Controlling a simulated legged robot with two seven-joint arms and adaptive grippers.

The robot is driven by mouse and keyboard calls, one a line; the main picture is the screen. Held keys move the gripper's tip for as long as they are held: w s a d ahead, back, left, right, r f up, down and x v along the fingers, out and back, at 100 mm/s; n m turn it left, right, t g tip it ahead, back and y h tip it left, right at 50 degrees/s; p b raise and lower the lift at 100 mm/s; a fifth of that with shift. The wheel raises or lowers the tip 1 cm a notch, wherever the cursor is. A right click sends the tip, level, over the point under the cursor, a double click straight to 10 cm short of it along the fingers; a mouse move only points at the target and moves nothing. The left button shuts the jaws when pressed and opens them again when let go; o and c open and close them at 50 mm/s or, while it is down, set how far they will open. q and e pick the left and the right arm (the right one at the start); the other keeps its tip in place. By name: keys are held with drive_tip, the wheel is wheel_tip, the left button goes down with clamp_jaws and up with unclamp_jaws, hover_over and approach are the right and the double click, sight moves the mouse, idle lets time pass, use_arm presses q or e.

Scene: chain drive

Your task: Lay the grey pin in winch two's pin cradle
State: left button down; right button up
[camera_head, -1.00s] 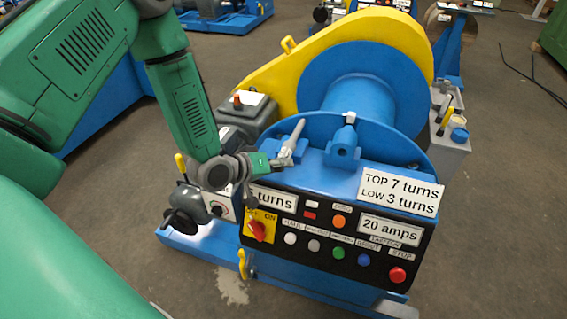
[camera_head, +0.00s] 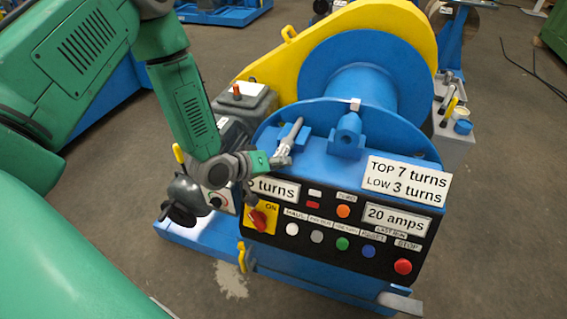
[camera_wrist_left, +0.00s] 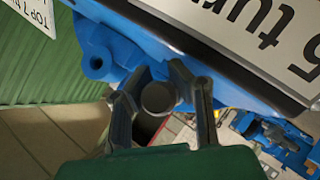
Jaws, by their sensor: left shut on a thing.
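The grey pin (camera_head: 296,127) stands tilted at the upper left of the winch's control panel in the head view. My left gripper (camera_head: 282,157) is shut on its lower end. In the left wrist view my gripper's dark fingers (camera_wrist_left: 161,92) close on both sides of the pin, whose round grey end (camera_wrist_left: 158,99) faces the camera. A blue block (camera_head: 301,143) on the panel's top edge is right behind the pin and partly covered by it. I cannot tell whether the pin touches it. My right gripper is not in view.
A blue lug with a hole (camera_head: 347,140) stands right of the pin; a blue lug also shows in the left wrist view (camera_wrist_left: 97,62). The winch drum (camera_head: 365,85) and yellow guard (camera_head: 270,60) rise behind. The panel (camera_head: 330,228) with buttons lies below.

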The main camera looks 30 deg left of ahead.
use_arm(q)
drive_tip(key=shift+a+f, duration=0.35)
drive_tip(key=shift+d+f+b, duration=0.25)
drive_tip(key=shift+d+b, duration=0.1)
drive_tip(key=shift+b, duration=0.05)
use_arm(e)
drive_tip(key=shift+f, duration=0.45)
use_arm(q)
drive_tip(key=shift+a, duration=0.15)
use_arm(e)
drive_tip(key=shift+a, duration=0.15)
use_arm(q)
drive_tip(key=c, duration=1.8)
unclamp_jaws()
drive_tip(key=shift+f, duration=0.1)
drive_tip(key=shift+s+f, duration=0.1)
drive_tip(key=shift+s, duration=0.05)
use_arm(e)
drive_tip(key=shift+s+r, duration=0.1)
